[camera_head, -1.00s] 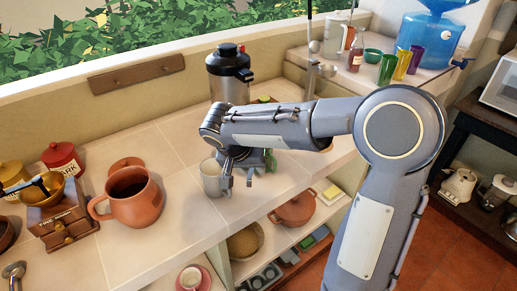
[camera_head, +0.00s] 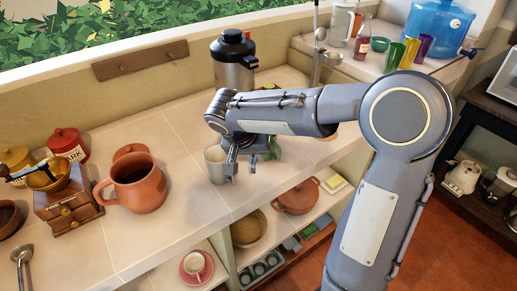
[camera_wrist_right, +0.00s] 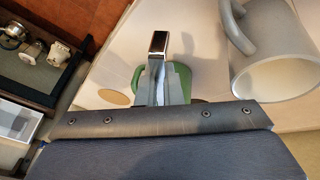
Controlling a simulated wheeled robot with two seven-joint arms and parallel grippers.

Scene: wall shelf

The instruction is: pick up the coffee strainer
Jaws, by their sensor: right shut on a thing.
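A green cup-like thing (camera_head: 275,149), which I take for the coffee strainer, is on the tiled counter behind and to the right of my right gripper (camera_head: 241,172). In the right wrist view the green thing (camera_wrist_right: 180,82) lies right behind the fingers (camera_wrist_right: 159,60), which cover its middle. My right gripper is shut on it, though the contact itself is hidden. A pale mug (camera_head: 214,165) stands just left of the fingers; it also shows in the right wrist view (camera_wrist_right: 275,65). My left gripper is not in view.
A terracotta mug (camera_head: 138,188) and a wooden coffee grinder (camera_head: 72,212) stand to the left. A steel flask (camera_head: 233,68) stands behind my right arm.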

